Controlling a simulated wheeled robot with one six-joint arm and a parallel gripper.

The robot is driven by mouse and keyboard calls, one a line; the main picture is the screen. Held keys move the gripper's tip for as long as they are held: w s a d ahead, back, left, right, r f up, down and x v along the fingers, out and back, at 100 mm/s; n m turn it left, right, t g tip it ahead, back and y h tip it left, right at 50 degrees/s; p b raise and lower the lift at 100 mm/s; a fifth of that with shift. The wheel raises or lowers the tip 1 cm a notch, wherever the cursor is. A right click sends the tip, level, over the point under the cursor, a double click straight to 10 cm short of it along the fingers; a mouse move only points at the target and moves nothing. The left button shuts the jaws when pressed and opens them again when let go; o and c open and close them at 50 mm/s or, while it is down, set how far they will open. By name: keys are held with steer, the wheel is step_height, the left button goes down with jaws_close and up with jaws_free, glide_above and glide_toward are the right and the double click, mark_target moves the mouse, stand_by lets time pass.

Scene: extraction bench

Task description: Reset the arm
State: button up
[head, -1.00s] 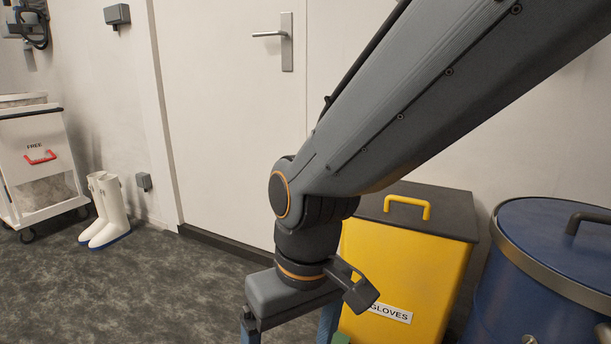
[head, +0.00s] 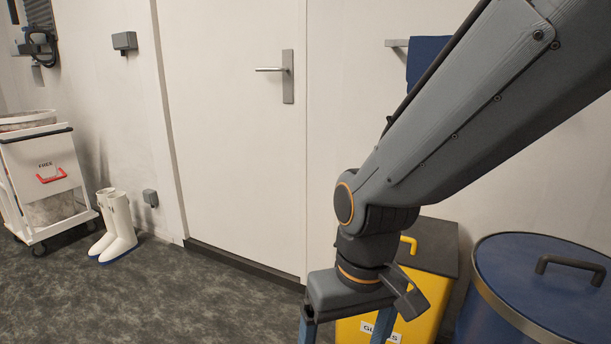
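My arm comes in from the upper right of the head view and bends down at the wrist. My gripper (head: 345,330) hangs at the bottom edge, in front of the yellow bin's left side. Its two blue-grey fingers stand well apart, and I see nothing held between them. The fingertips are cut off by the frame's lower edge.
A yellow gloves bin (head: 424,312) and a blue drum (head: 540,290) stand at the right. A closed door (head: 235,150) is behind. White boots (head: 117,228) and a white cart (head: 45,180) stand left. A blue cloth (head: 424,60) hangs at upper right. The dark floor (head: 180,300) is clear at centre left.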

steer(key=s+d+r+m+h+p, duration=0.1)
steer(key=s+d+r+m+p, duration=0.1)
steer(key=d+r+p, duration=1.1)
steer(key=shift+d+r+m+p, duration=0.2)
steer(key=shift+r+m+p, duration=0.85)
steer(key=shift+p, duration=1.7)
steer(key=shift+r+n, duration=0.25)
